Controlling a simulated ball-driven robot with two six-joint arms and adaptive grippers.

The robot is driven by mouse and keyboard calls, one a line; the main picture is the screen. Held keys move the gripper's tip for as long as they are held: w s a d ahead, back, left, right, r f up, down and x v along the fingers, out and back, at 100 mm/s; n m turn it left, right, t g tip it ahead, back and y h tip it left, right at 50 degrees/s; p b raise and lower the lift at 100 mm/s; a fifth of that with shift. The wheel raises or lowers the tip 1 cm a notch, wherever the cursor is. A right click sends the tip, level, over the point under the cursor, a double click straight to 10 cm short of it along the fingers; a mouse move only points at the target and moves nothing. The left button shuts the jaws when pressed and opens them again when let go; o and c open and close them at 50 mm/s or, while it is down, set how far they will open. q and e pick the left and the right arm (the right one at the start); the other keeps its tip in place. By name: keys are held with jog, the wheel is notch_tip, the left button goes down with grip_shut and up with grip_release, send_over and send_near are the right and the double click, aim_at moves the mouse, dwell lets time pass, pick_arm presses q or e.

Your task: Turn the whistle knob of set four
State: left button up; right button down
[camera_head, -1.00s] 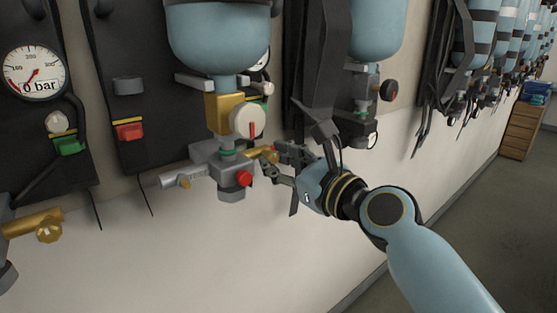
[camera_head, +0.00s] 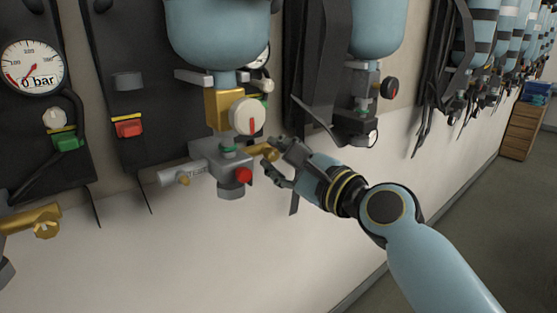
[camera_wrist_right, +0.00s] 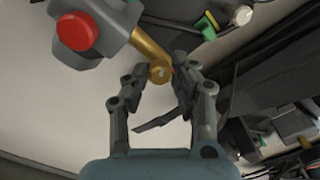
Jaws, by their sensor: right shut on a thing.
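A breathing set hangs on the wall with a grey valve block (camera_head: 215,160) under its blue cylinder (camera_head: 218,35). A brass whistle (camera_head: 258,149) sticks out of the block's right side, with a small round brass knob (camera_wrist_right: 160,74) at its end. My right gripper (camera_head: 271,155) reaches it from the right. In the wrist view its fingertips (camera_wrist_right: 159,72) are on either side of the knob, shut on it. In the head view the fingers partly hide the knob. My left gripper is not in view.
A red button (camera_head: 243,175) sits on the block just below the whistle, and a white dial (camera_head: 247,117) above. Black straps (camera_head: 320,75) hang close behind the gripper. More sets line the wall on both sides. The lower wall is clear.

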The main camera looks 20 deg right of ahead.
jog(key=n+b, duration=0.1)
jog(key=n, duration=0.2)
jog(key=shift+f+n, duration=0.1)
jog(key=shift+n, duration=0.2)
jog(key=n+b, duration=0.1)
jog(key=n, duration=0.2)
jog(key=shift+n, duration=0.3)
jog(key=n+b, duration=0.2)
jog(key=n, duration=0.1)
jog(key=shift+f+n, duration=0.15)
jog(key=shift+n, duration=0.25)
jog(key=n+b, duration=0.2)
jog(key=n, duration=0.1)
jog(key=shift+n, duration=0.3)
jog(key=n+b, duration=0.1)
jog(key=n, duration=0.2)
jog(key=shift+f+n+b, duration=0.1)
jog(key=shift+n+b, duration=0.2)
jog(key=shift+b, duration=0.1)
jog(key=n+b, duration=0.2)
jog(key=n, duration=0.1)
jog(key=shift+n, duration=0.4)
jog(key=n+b, duration=0.2)
jog(key=n, duration=0.2)
jog(key=shift+n+b, duration=0.6)
jog(key=shift+n, duration=1)
